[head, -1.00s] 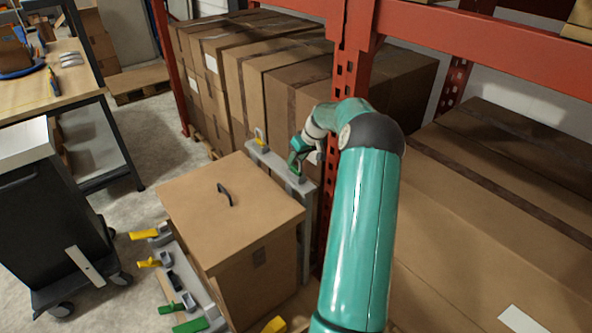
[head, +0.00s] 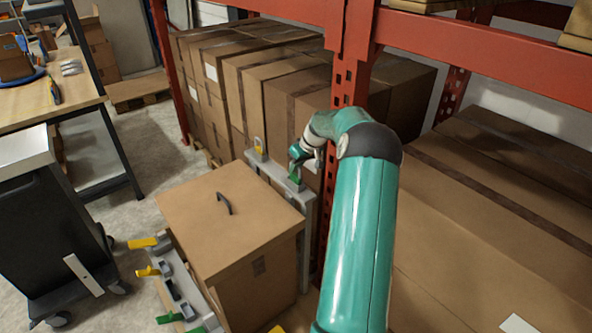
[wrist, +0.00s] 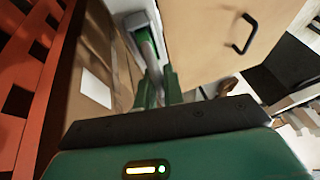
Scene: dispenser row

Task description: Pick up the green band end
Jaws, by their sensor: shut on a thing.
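My gripper (head: 298,165) is at the right part of the grey dispenser stand (head: 276,177), behind the lidded box. It is shut on the green band end (head: 296,180), which shows only as a small green patch below the jaws in the head view. In the wrist view, my gripper's green fingers (wrist: 158,90) close around a grey strip. This strip runs up to a grey and green dispenser head (wrist: 137,20). The band end itself is mostly hidden between the fingers, so its exact edge cannot be told.
A lidded brown box (head: 228,215) with a black handle stands in front of the stand. A yellow-marked dispenser (head: 259,147) is left of my gripper. Another row with yellow and green ends (head: 175,285) lies lower left. A red rack post (head: 345,110) stands close right.

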